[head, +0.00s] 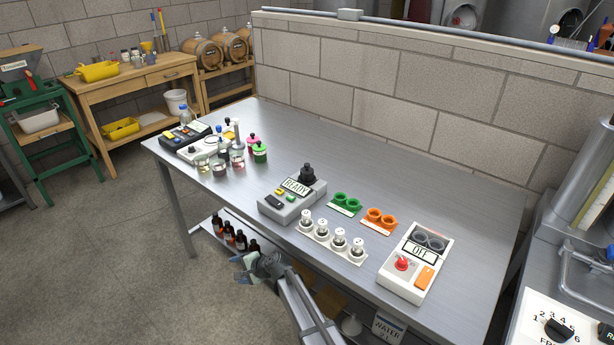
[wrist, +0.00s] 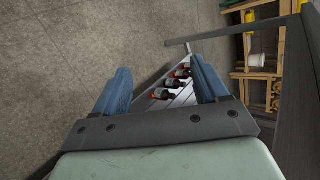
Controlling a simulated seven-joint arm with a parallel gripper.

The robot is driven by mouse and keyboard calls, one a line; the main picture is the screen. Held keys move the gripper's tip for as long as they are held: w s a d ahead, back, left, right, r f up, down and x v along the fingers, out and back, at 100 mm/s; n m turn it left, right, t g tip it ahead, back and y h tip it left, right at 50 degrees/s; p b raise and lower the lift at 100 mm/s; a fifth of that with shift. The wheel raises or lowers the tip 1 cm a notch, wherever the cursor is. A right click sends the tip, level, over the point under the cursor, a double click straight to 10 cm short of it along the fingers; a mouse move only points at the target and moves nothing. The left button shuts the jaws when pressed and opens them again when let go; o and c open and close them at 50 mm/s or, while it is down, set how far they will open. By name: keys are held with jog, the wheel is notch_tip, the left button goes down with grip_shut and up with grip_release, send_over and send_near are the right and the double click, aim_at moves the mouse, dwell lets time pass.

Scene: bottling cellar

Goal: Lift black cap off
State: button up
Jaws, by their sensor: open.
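A black cap (head: 307,173) sits upright on the back right of a grey instrument (head: 291,203) whose display reads READY. The instrument stands near the front edge of the steel table. My gripper (head: 241,268) hangs in front of the table's front edge, to the lower left of the instrument and apart from it. In the wrist view, the two blue fingers of my gripper (wrist: 163,80) are spread wide with nothing between them. The black cap does not show in the wrist view.
Jars (head: 219,163) and instruments stand at the left. Brown bottles (head: 241,240) are on a lower shelf. The table's back is clear.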

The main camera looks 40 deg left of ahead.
jog(key=s+a+r+n+g+y, duration=0.1)
jog(key=s+a+r+n+g, duration=0.1)
jog(key=s+a+r, duration=0.45)
jog(key=s+a+r+n+g, duration=0.15)
jog(key=s+a+r, duration=0.25)
jog(key=r, duration=0.5)
notch_tip(320, 180, up, 25)
jog(key=m+t+h, duration=0.6)
jog(key=m+h, duration=0.5)
jog(key=m, duration=0.8)
send_over(307, 164)
jog(key=shift+n+g, duration=0.25)
notch_tip(307, 164, down, 13)
jog(key=shift+f, duration=0.1)
jog(key=c, duration=1)
